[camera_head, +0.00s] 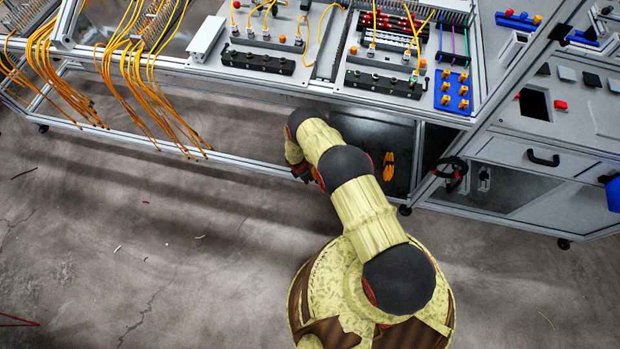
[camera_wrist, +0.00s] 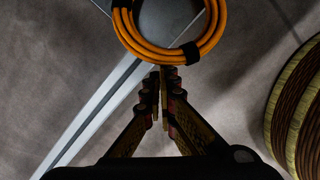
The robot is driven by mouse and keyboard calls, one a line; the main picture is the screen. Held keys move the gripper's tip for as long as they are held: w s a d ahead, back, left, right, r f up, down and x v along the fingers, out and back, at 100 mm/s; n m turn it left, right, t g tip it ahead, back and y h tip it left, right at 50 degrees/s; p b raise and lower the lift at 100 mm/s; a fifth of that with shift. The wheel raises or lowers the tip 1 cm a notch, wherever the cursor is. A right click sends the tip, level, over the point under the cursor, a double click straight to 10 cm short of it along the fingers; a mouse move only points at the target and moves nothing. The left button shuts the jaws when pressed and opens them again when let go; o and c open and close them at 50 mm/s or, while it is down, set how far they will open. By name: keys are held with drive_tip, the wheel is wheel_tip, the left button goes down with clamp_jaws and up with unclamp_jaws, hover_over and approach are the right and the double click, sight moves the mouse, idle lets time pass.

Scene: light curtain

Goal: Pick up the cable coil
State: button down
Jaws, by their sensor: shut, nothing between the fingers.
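The cable coil (camera_wrist: 150,47), an orange ring with black straps, shows at the top of the wrist view. Its upper part is cut off by the frame edge. My gripper (camera_wrist: 163,76) is shut and empty, with its fingertips just below the ring's lower edge in that picture. I cannot tell whether the fingertips touch the coil. In the head view my gripper (camera_head: 303,173) is partly hidden by my arm, near the bench's lower front rail. An orange looped item (camera_head: 388,166) shows right of my arm; I cannot tell whether it is the same coil.
The workbench (camera_head: 205,73) carries test panels above. A metal rail (camera_wrist: 95,108) runs diagonally beneath the gripper in the wrist view. Orange cables (camera_head: 135,80) hang at the left. The concrete floor (camera_head: 130,250) is mostly clear.

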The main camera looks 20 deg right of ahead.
drive_tip(key=shift+r, duration=0.75)
drive_tip(key=s+a+p, duration=0.2)
drive_tip(key=a, duration=0.9)
drive_tip(key=shift+s+a, duration=0.15)
drive_tip(key=shift+a, duration=0.25)
drive_tip(key=c, duration=2.5)
unclamp_jaws()
